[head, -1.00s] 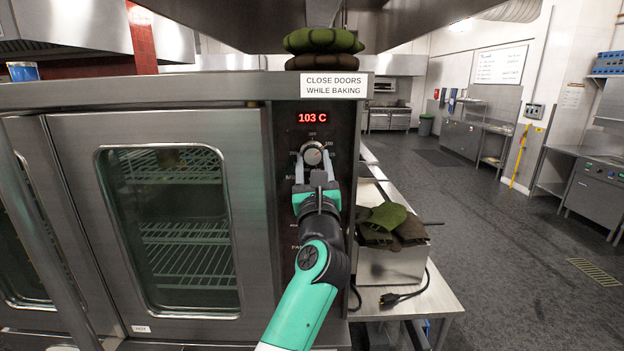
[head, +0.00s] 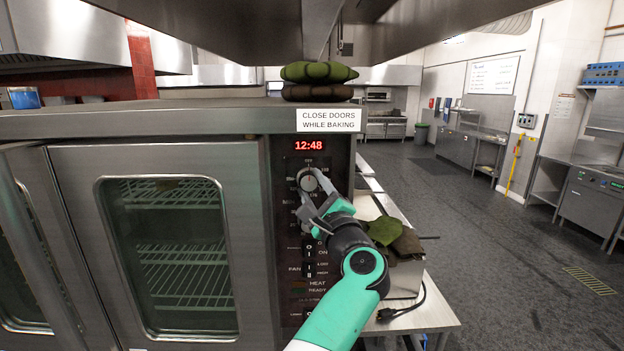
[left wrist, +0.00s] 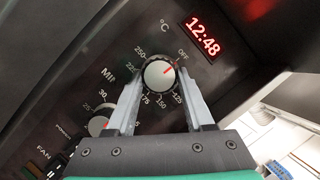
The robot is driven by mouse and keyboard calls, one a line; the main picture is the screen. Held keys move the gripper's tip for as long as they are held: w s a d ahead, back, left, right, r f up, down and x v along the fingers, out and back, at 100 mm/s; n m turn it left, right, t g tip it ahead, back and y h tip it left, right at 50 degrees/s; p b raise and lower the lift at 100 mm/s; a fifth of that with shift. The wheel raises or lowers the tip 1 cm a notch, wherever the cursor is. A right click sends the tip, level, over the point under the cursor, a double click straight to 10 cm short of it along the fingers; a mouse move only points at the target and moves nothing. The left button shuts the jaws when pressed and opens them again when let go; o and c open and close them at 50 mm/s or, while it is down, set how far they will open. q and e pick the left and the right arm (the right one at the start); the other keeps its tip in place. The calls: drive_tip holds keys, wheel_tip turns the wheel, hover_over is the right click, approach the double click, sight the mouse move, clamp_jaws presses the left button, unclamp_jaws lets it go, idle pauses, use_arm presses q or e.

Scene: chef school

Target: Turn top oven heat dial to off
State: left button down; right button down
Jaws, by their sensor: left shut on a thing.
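The top heat dial (head: 309,179) is a round metal-faced knob on the black control panel, just below the red display (head: 309,146), which reads 12:48. In the left wrist view the dial (left wrist: 159,75) has a red pointer mark aimed at the upper right, towards the OFF label (left wrist: 182,55). My left gripper (head: 312,184) reaches up from the lower right with a tilted wrist. Its two grey fingers are shut on the dial from both sides. Part of the dial's scale is hidden behind the fingers. My right gripper is not in view.
A second dial (left wrist: 99,126) sits below, partly behind a finger in the left wrist view. Oven doors (head: 170,250) fill the left. Folded mitts (head: 318,72) lie on the oven top. A steel table (head: 430,318) with more mitts (head: 400,236) stands at the right.

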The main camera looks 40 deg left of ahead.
use_arm(q)
drive_tip(key=shift+n, duration=0.4)
drive_tip(key=shift+f, duration=0.1)
drive_tip(key=shift+c, duration=1.4)
unclamp_jaws()
drive_tip(key=shift+s+d+f, duration=0.1)
drive_tip(key=shift+s+d, duration=0.05)
drive_tip(key=shift+d, duration=0.3)
drive_tip(key=b+v, duration=0.2)
drive_tip(key=v, duration=0.8)
drive_tip(key=shift+d, duration=0.3)
